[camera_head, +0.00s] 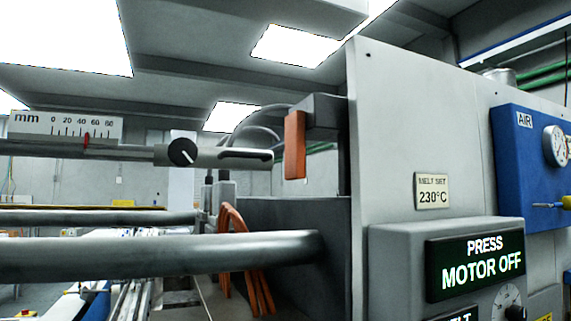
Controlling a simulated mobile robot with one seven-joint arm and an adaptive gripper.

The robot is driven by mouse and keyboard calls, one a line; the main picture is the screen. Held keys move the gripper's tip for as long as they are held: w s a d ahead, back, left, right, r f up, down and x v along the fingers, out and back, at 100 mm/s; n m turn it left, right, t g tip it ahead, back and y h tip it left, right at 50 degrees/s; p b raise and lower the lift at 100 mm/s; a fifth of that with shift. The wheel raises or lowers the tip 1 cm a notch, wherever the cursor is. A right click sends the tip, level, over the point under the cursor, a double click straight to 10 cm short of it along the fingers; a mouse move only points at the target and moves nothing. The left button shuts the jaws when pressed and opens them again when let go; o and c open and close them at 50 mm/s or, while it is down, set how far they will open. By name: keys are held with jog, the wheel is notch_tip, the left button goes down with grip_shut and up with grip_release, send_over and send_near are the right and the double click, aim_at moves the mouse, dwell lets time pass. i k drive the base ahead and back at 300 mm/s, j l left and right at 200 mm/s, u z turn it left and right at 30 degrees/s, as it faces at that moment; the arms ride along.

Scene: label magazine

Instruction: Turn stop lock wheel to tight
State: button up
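A small black round knob (183,152) with a white line sits on the grey horizontal rod assembly at the left. It looks like the stop lock wheel, but no label naming it or marking tight can be read. Its white line slants from upper left to lower right. Just right of it is a grey sleeve with a dark slot (245,155). My gripper is not in view.
Two thick grey bars (150,256) run below the rod. An orange block (295,145) hangs from a dark bracket. At right, a grey cabinet carries a panel (475,262) reading PRESS MOTOR OFF, a MELT SET 230°C plate (432,191) and a blue AIR panel (520,150) with a gauge.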

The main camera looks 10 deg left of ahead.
aim_at(183, 152)
jog(key=j+u, duration=0.15)
jog(key=u, duration=0.2)
jog(key=j+u, duration=0.2)
jog(key=u, duration=0.15)
jog(key=j+u, duration=0.15)
jog(key=u, duration=0.2)
